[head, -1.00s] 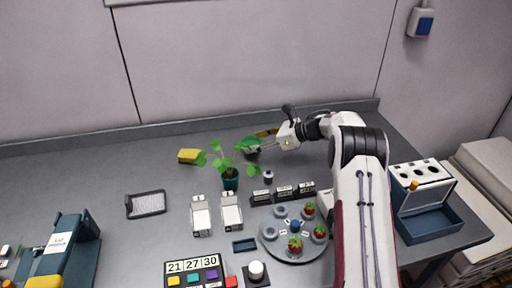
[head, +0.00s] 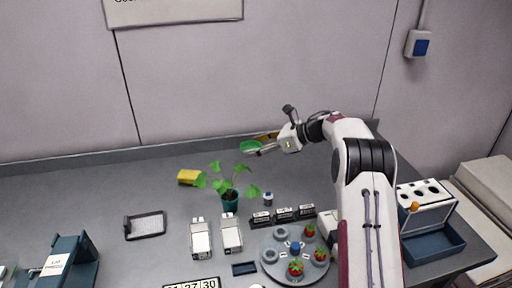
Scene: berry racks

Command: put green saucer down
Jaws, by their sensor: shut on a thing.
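The green saucer (head: 250,147) is at the back of the bench in the head view, just left of my gripper's fingertips. It looks tilted and small, and it appears to be held above the bench. My gripper (head: 264,149) is shut on the saucer's right edge. The exact finger contact is too small to make out.
A leafy plant in a dark green pot (head: 230,201) stands in front and left of the saucer. A yellow sponge (head: 188,177) lies further left. A small bottle (head: 268,199), black label blocks (head: 284,214) and a round grey tray (head: 270,240) with strawberries are nearer. Bare bench lies at the left back.

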